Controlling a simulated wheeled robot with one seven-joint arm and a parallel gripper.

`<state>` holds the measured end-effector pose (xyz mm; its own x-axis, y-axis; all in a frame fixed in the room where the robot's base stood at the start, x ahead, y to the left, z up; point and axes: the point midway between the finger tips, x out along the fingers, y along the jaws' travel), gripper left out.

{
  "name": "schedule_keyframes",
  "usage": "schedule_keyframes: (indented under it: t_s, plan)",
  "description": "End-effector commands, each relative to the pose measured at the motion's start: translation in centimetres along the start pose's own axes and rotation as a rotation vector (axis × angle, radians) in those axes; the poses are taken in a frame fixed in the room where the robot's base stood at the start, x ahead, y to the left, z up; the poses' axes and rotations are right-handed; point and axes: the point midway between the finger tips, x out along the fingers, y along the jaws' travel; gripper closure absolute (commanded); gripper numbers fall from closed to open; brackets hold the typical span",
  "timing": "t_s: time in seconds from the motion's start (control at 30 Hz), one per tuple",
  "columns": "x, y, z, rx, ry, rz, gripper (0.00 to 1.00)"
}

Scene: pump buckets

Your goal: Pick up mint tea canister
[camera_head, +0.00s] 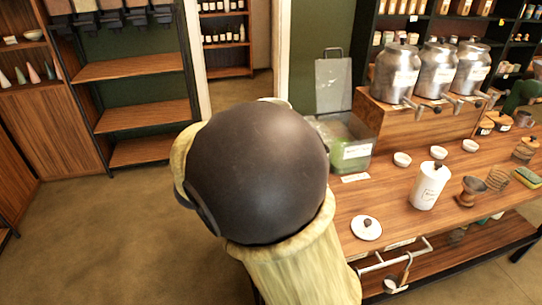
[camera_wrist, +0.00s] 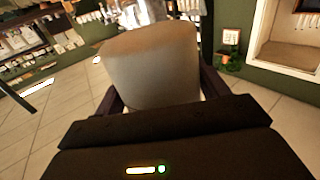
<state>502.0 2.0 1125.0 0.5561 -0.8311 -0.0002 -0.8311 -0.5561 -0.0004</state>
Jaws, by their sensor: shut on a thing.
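In the wrist view, my gripper (camera_wrist: 158,92) is shut on a pale, rounded canister (camera_wrist: 150,65) with a brownish top. A dark finger shows on each side of it. No label shows on this side, so I cannot read whether it is the mint tea canister. The canister is held clear of any surface that I can see, with tiled floor behind it. In the head view, my own arm fills the middle and hides the gripper and the held canister.
The wooden counter (camera_head: 395,205) at right bears a white labelled canister (camera_head: 430,187), a round white lid (camera_head: 366,228), small bowls and wooden cups. Steel dispensers (camera_head: 397,72) stand on a raised box behind. A green-tinted bin (camera_head: 345,143) is at its left end. Floor at left (camera_head: 100,235) is clear.

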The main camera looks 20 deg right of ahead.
Motion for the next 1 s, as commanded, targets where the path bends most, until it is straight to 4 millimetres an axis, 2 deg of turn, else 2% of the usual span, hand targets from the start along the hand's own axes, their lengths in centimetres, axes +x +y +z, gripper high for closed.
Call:
schedule_keyframes:
  t_s: [0.13,0.73,1.0]
  plan:
    - [0.0,0.0,-0.9,0.0,0.0,0.0,0.57]
    - [0.0,0.0,-1.0,0.0,0.001,0.0,0.57]
    - [0.5,-1.8,-2.6,-0.005,0.002,-0.02,0.57]
